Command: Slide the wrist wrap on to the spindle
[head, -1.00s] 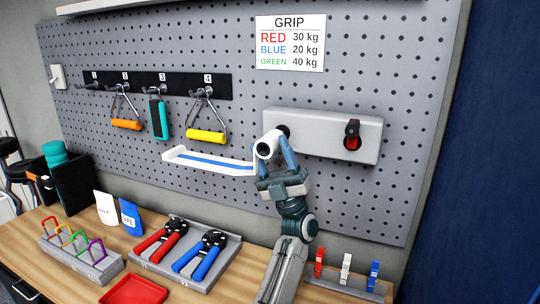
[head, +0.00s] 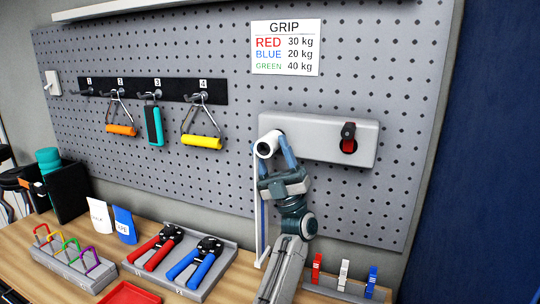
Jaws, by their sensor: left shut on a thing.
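The wrist wrap is a white roll (head: 265,149) with a dark hole in its end. Its tail (head: 262,225) hangs nearly straight down and shows almost edge-on. My left gripper (head: 273,147) is shut on the roll, in front of the left end of a pale grey housing (head: 315,139) on the pegboard. I cannot make out the spindle; the roll and fingers cover that end of the housing. I cannot tell whether the roll is around a spindle or only in front of it. My right gripper is not in view.
A black and red lever (head: 348,137) sits on the housing's right part. Hooked handles hang on a black rail (head: 175,89) at left. Below, the bench holds hand grippers on a grey tray (head: 220,262), a red tray (head: 128,294) and coloured clips (head: 343,274).

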